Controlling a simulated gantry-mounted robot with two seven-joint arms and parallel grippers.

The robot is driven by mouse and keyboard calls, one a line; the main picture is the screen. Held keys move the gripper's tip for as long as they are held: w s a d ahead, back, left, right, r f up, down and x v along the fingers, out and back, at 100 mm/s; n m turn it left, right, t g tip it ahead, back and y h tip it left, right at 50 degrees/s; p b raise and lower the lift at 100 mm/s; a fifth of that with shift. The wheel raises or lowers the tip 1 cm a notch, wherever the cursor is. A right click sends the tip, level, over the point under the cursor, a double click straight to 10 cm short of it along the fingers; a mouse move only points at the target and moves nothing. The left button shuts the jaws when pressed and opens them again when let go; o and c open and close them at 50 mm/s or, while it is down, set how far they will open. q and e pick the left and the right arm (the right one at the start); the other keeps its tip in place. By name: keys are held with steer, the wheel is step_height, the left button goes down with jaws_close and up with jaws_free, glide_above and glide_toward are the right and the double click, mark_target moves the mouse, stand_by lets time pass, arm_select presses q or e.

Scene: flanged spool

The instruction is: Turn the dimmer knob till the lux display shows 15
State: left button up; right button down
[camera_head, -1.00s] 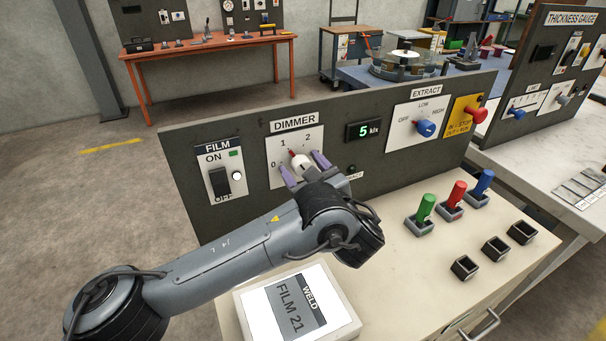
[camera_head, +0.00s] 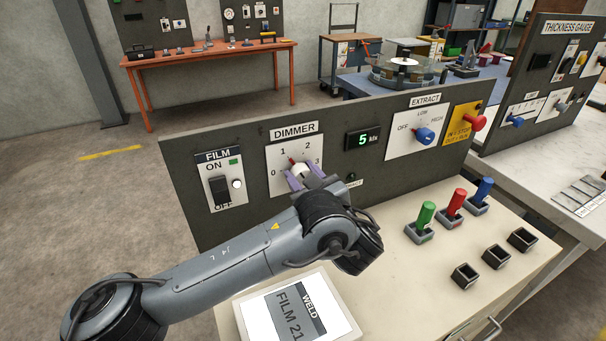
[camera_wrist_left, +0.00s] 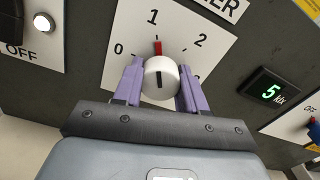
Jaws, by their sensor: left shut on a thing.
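The white dimmer knob (camera_wrist_left: 161,78) sits on a white dial plate (camera_wrist_left: 205,20) marked 0, 1, 2 and, in the head view, 3. Its red pointer (camera_wrist_left: 158,46) stands close to the 1, slightly past it toward 2 in the wrist view. My left gripper (camera_head: 301,174) has its purple fingers on both sides of the knob, shut on it; it also shows in the left wrist view (camera_wrist_left: 160,85). The lux display (camera_head: 363,139) reads 5 klx in green; it also shows in the left wrist view (camera_wrist_left: 268,90). My right gripper is not in view.
A FILM switch (camera_head: 219,187) is left of the dial. The blue EXTRACT knob (camera_head: 424,136) and red stop button (camera_head: 477,122) are to the right. Coloured handles (camera_head: 427,214) and empty sockets (camera_head: 466,274) stand on the bench. A FILM 21 panel (camera_head: 290,318) lies in front.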

arm_select(q)
steer(key=shift+r+m+p, duration=0.25)
steer(key=shift+m+p, duration=0.15)
steer(key=shift+p, duration=0.25)
steer(key=m+p, duration=0.6)
steer(key=p, duration=0.2)
steer(key=shift+m, duration=0.4)
steer(key=m+p, duration=0.3)
steer(key=shift+f, duration=0.1)
steer(key=shift+m+p, duration=0.35)
steer(key=shift+m, duration=0.05)
steer(key=shift+f, duration=0.15)
steer(key=o, duration=1.1)
steer(key=shift+c, duration=0.2)
steer(key=shift+s, duration=0.1)
